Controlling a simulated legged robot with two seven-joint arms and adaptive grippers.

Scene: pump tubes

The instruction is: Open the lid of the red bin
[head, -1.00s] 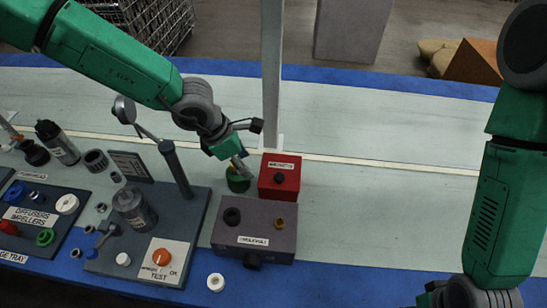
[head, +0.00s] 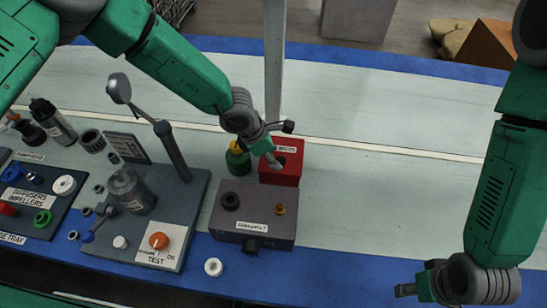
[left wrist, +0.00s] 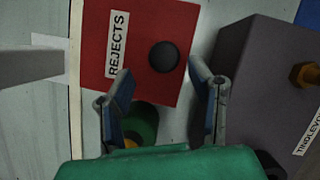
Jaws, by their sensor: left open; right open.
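The red bin (head: 293,174) stands behind the grey box, its flat red top closed. In the left wrist view the bin's lid (left wrist: 140,30) bears a white REJECTS label (left wrist: 117,44) and a round black knob (left wrist: 163,56). My left gripper (head: 274,162) is over the bin's left part and hides some of its top. In the left wrist view the open fingers (left wrist: 160,84) point at the lid, with the knob between their lines; I see no contact. My right gripper (head: 405,290) is open and empty at the lower right, away from the bin.
A grey box (head: 253,211) with a black and a brass fitting stands just in front of the bin. A green container (head: 237,160) is close on its left and a post (head: 274,80) rises behind. A test stand (head: 150,215) is further left. The table right of the bin is clear.

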